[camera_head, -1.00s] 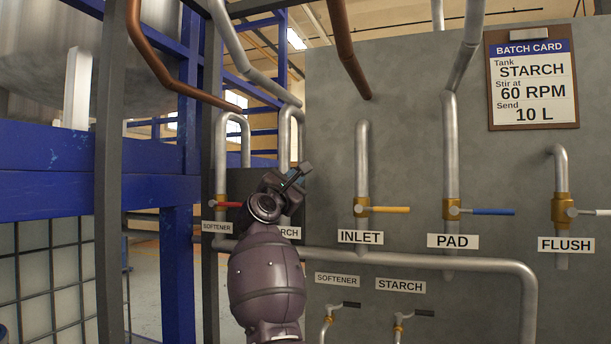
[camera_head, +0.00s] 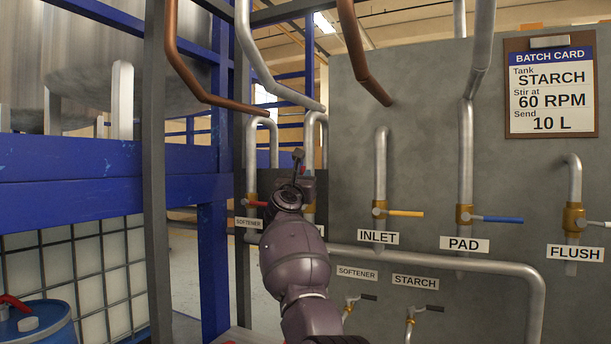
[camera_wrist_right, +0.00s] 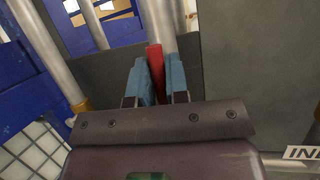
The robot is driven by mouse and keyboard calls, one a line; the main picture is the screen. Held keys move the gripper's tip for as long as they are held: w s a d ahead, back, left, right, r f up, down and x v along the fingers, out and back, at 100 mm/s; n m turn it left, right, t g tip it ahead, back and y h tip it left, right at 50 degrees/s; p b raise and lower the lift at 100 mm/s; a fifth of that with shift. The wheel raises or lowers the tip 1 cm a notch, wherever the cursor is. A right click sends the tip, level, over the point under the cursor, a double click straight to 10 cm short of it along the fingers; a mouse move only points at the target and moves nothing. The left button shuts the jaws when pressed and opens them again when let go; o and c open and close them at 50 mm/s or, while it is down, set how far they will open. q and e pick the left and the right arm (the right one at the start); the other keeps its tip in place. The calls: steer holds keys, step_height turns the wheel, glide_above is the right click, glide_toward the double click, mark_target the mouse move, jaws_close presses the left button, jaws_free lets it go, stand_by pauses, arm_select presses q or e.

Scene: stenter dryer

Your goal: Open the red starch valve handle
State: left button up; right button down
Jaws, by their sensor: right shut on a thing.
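My right gripper (camera_head: 299,158) is in front of the second upright pipe (camera_head: 318,135) at the left of the wall, its fingers pointing up. In the right wrist view, the red starch valve handle (camera_wrist_right: 156,70) stands between the blue fingers, which are shut on it. The handle runs roughly in line with the silver pipe behind it. In the head view the starch valve and its label are hidden behind my right arm. The red softener handle (camera_head: 258,204) sticks out sideways just left of my gripper. My left gripper is not in view.
The inlet valve with a yellow handle (camera_head: 405,213) and the pad valve with a blue handle (camera_head: 497,219) are to the right. A horizontal pipe (camera_head: 440,261) runs below them. A blue frame (camera_head: 80,170) and a grey post (camera_head: 154,170) stand at left. A batch card (camera_head: 550,90) hangs on the wall.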

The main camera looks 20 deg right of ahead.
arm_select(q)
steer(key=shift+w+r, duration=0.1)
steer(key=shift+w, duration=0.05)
arm_select(e)
steer(key=c, duration=1.1)
jaws_free()
steer(key=shift+c, duration=0.2)
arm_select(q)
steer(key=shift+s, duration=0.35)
